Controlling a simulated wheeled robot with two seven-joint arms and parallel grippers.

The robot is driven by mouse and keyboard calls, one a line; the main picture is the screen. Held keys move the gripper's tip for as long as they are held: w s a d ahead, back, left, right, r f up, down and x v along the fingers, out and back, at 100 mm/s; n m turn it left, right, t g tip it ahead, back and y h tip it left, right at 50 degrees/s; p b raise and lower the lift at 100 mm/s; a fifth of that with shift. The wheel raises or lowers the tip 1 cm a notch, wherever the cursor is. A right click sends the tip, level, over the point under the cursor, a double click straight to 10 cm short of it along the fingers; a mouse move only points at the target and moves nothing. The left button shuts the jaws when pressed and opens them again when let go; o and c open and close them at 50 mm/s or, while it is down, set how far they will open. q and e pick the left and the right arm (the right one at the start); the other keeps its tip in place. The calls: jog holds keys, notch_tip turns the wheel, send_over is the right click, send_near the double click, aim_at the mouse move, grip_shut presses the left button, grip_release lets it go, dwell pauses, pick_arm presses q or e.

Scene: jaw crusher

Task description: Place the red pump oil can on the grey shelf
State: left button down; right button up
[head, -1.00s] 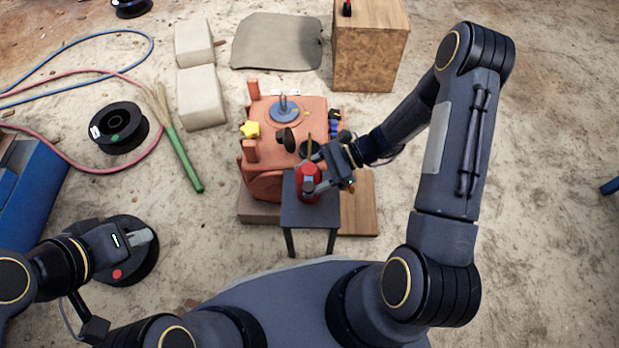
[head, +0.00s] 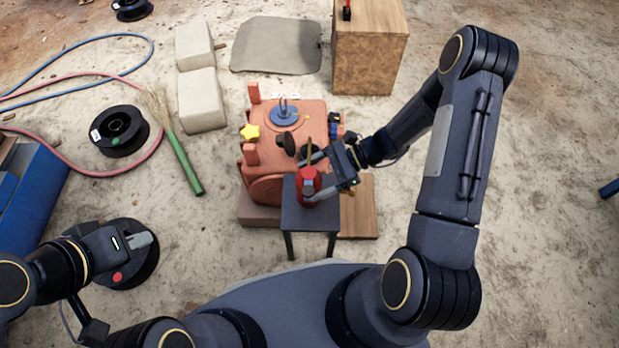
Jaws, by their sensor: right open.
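The red pump oil can (head: 308,184) stands upright on the small dark grey shelf (head: 311,217) in front of the crusher. My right gripper (head: 312,174) is open, with its fingers to either side of the can's upper part; I cannot tell whether a finger touches it. The gripper hides part of the can's right side. My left gripper (head: 138,239) is at the lower left, far from the can, over a dark reel; I cannot tell how wide its jaws are.
The orange jaw crusher (head: 262,135) stands right behind the shelf, with a yellow star knob (head: 250,132) on it. A wooden board (head: 357,205) lies to the shelf's right. A wooden box (head: 368,50) stands behind. A broom (head: 181,155) and cable reel (head: 119,129) lie left.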

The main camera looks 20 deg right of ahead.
jog(key=p+v, duration=0.3)
jog(key=v, duration=0.7)
jog(key=s+r+n+h, duration=0.4)
jog(key=r+n, duration=0.2)
jog(key=r, duration=0.8)
jog(key=s+r+n+t+h, duration=0.3)
jog(key=s+r+n, duration=0.1)
jog(key=s+n, duration=0.1)
jog(key=s+a+r+n+t+h, duration=0.1)
jog(key=s+r+n+t+h, duration=0.1)
jog(key=s, duration=0.5)
jog(key=shift+s+a+r+n+t+h, duration=0.2)
jog(key=shift+s+r+n+t+h, duration=0.3)
jog(key=shift+r+n, duration=0.9)
jog(key=shift+w, duration=0.2)
